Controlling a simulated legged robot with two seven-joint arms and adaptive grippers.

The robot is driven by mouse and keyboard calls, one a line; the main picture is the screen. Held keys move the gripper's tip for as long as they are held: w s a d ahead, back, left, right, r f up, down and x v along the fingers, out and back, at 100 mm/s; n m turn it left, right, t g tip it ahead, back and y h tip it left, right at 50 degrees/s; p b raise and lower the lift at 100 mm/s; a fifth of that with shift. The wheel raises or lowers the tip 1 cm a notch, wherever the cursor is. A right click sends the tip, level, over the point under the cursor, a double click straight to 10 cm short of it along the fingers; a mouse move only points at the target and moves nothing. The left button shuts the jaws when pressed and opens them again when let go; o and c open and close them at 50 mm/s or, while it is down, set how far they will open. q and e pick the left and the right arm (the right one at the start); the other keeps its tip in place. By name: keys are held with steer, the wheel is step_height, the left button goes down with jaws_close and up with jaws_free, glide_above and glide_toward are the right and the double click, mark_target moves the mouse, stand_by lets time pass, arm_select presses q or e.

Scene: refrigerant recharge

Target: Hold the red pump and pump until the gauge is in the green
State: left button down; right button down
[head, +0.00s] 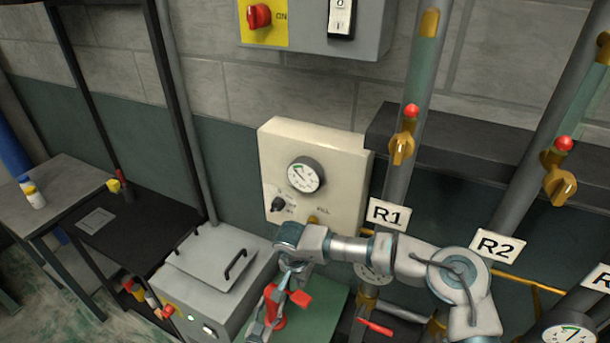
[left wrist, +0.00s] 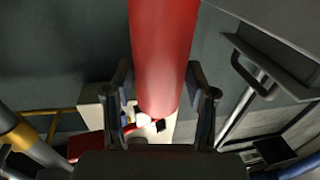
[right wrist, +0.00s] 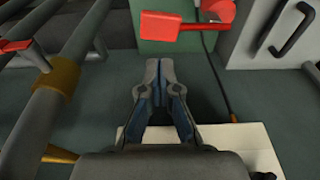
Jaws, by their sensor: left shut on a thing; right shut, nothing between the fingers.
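The red pump (head: 275,308) stands at the bottom centre of the head view, with a red handle at its top (head: 299,298). My left gripper (head: 266,318) is shut on its red body, which fills the upper middle of the left wrist view (left wrist: 160,55). My right gripper (head: 292,277) is just above the pump in the head view. In the right wrist view its fingers (right wrist: 158,68) are together and empty, apart from the red handle (right wrist: 185,27) ahead. The gauge (head: 306,174) is on a beige panel; its needle reading is too small to tell.
Grey pipes with yellow valves (head: 402,148) and labels R1 (head: 386,214) and R2 (head: 494,247) stand at right. A grey box with a lid (head: 212,262) is left of the pump. A black table (head: 130,228) stands further left.

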mark_target(301, 299)
steer(key=shift+f, duration=2.75)
steer(key=shift+f, duration=2.2)
steer(key=shift+r, duration=4.3)
arm_select(q)
steer(key=shift+c, duration=1.3)
jaws_free()
